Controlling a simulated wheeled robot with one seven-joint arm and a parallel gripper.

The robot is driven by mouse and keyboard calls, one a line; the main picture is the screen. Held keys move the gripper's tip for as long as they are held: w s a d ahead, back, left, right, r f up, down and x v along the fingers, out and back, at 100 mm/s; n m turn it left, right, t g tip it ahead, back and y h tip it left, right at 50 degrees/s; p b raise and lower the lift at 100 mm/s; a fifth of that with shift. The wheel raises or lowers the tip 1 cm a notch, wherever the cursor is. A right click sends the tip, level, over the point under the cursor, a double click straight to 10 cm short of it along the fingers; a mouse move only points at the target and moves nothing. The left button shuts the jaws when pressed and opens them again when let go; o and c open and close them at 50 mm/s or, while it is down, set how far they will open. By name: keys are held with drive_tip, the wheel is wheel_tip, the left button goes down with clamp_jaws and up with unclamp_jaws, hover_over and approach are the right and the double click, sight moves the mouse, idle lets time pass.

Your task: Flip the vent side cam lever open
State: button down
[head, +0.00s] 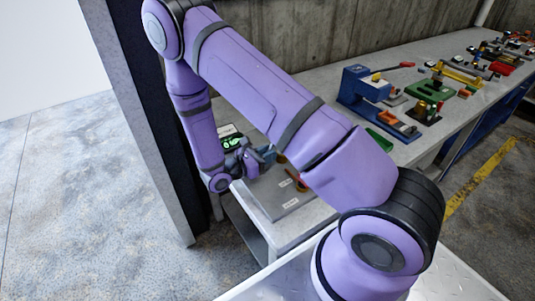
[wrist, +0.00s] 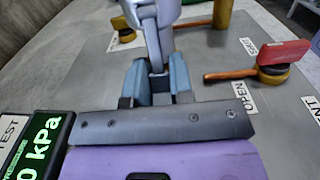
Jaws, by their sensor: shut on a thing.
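My gripper (wrist: 160,80) points away from the camera in the wrist view. Its two blue-grey fingers are shut on a grey metal lever (wrist: 153,28) that runs up out of the top of the view. The lever's lower end is partly hidden between the fingers. I cannot tell whether it is the vent side cam lever. In the head view my gripper (head: 262,155) is small, at the panel plate (head: 277,205) on the near bench end, and the lever is not clear there.
In the wrist view, a red block and orange handle sit on a yellow round base (wrist: 273,73) at right, near an OPEN label (wrist: 244,98). A kPa display (wrist: 35,145) stands at lower left. A blue fixture (head: 362,90) and several other items stand along the bench.

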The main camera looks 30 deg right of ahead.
drive_tip(key=shift+a+r, duration=0.1)
drive_tip(key=y, duration=0.1)
drive_tip(key=a+r+y, duration=0.1)
drive_tip(key=y, duration=0.1)
drive_tip(key=shift+a+y, duration=0.1)
drive_tip(key=shift+y, duration=0.2)
drive_tip(key=y, duration=0.1)
drive_tip(key=r+y, duration=0.1)
drive_tip(key=shift+a+y, duration=0.35)
drive_tip(key=shift+y, duration=0.05)
drive_tip(key=y, duration=0.1)
drive_tip(key=r+y, duration=0.1)
drive_tip(key=y, duration=0.1)
drive_tip(key=shift+a+r, duration=0.25)
drive_tip(key=shift+a, duration=0.05)
drive_tip(key=shift+a+r+y, duration=0.1)
drive_tip(key=shift+r+y, duration=0.2)
drive_tip(key=shift+y, duration=0.45)
drive_tip(key=shift+r+y, duration=0.3)
drive_tip(key=shift+y, duration=0.45)
drive_tip(key=c, duration=1)
unclamp_jaws()
